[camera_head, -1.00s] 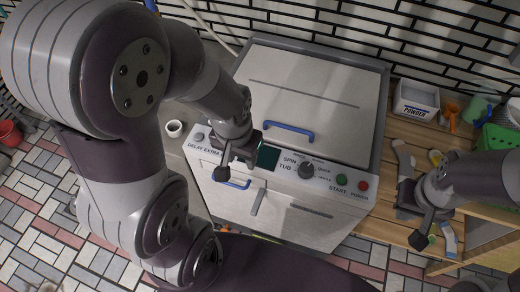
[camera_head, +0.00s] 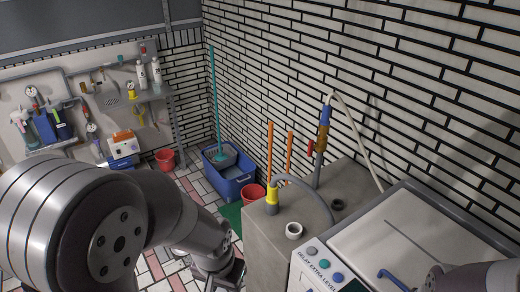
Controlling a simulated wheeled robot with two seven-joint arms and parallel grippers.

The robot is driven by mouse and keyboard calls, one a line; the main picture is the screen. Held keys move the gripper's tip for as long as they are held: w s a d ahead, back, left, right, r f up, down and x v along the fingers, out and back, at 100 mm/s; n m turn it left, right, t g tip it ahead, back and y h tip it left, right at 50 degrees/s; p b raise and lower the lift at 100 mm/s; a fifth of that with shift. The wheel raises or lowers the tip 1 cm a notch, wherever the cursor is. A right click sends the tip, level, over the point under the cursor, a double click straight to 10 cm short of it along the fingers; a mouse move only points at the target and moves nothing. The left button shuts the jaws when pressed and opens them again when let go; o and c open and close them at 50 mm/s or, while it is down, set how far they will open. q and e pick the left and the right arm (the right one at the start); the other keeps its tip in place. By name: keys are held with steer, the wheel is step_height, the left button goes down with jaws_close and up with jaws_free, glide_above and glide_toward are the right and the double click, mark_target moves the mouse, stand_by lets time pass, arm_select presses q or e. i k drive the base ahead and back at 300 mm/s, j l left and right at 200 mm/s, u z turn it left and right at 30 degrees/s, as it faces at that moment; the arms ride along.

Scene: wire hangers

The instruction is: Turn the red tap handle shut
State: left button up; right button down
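The red tap handle (camera_head: 310,147) sits on the upright tap pipe (camera_head: 318,168) at the wall, above the grey counter. The handle looks roughly upright, on the left side of the pipe. A blue and brass fitting tops the pipe, with a pale hose running from it to the right. My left gripper (camera_head: 225,277) is low in the picture, left of the counter and well apart from the tap. Its fingers are partly cut off by the bottom edge, so its opening is unclear. Part of my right arm shows at the bottom right; its gripper is out of view.
The grey counter (camera_head: 262,238) carries a yellow-ended hose (camera_head: 272,197) and a white cup (camera_head: 293,231). The washing machine (camera_head: 420,237) stands right of it. A blue bin (camera_head: 229,180), red buckets (camera_head: 253,195) and orange sticks (camera_head: 269,150) stand behind the counter.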

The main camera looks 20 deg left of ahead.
mark_target(311, 146)
steer(key=u, duration=0.2)
steer(key=i+j+z, duration=0.2)
steer(key=z, duration=0.2)
steer(key=i+j+z, duration=0.1)
steer(key=j+z, duration=0.3)
steer(key=i+j+z, duration=0.1)
steer(key=j+z, duration=0.2)
steer(key=z, duration=0.15)
